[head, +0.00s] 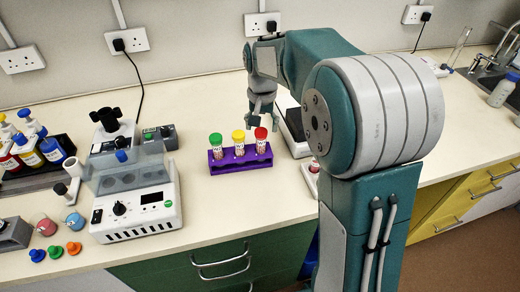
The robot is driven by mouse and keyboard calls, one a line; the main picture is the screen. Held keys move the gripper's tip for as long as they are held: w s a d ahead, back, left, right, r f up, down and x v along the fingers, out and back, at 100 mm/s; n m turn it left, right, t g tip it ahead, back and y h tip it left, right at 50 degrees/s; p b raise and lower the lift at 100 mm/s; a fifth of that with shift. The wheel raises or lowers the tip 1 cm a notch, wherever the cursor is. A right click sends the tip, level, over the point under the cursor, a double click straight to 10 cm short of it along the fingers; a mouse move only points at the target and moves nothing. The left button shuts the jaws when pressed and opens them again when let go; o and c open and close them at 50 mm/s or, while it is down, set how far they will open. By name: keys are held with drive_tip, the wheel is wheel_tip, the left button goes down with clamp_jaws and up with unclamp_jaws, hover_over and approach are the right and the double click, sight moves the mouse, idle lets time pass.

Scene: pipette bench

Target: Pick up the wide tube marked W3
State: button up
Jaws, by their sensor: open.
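A purple rack (241,162) stands on the bench with three wide tubes upright in it. From left to right they are a green-capped tube (216,149), a yellow-capped tube (239,145) and a red-capped tube (261,141). Each tube has a pale label, but the writing is too small to read, so I cannot tell which is W3. My gripper (263,118) points down just above and behind the rack, close to the red and yellow caps. It is open and seems empty. Its fingers are small in view, and their exact gap to the caps is unclear.
A white centrifuge-like machine (140,212) stands left of the rack. Colored bottles (28,152) in a black tray are at the far left. A flat balance-like device (293,131) is behind my arm. The bench is clear in front of the rack.

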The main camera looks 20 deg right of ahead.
sight(261, 140)
wheel_tip(261, 140, down, 5)
drive_tip(key=shift+a+f, duration=0.15)
drive_tip(key=shift+f, duration=0.05)
clamp_jaws()
